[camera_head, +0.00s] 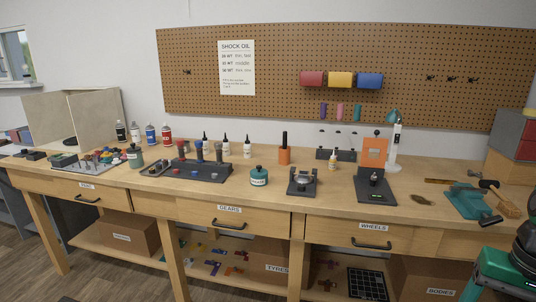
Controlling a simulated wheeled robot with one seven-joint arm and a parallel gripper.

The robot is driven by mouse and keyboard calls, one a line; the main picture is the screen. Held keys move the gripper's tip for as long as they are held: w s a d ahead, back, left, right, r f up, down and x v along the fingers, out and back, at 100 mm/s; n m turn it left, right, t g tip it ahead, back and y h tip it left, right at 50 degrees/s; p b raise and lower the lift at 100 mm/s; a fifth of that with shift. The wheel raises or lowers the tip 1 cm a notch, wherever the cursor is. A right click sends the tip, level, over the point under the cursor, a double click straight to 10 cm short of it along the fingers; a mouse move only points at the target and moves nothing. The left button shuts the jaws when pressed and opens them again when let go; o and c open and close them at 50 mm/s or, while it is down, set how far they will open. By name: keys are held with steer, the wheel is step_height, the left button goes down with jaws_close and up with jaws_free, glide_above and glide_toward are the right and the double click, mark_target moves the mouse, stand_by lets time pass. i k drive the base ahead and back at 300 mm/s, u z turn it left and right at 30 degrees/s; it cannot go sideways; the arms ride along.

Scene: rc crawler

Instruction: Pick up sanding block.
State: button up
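I cannot single out the sanding block for certain; things on the bench are small at this distance. At the right of the workbench (330,212) lie a thin tan-and-dark piece (437,181), a small brown rounded piece (421,198) and a small dark block (474,173). A teal mat or tray (464,203) lies near them, with a wooden-handled tool (503,200) at its right. A green and black part at the lower right corner seems to be my own arm. My gripper's fingers are not in view.
Bottles, a tool rack (195,169), a teal jar (259,176) and dark stands (303,182) crowd the left and middle. A pegboard (280,70) hangs behind. The bench front edge is mostly clear.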

mark_target(508, 209)
steer(key=z, duration=0.6)
steer(key=i, duration=1.5)
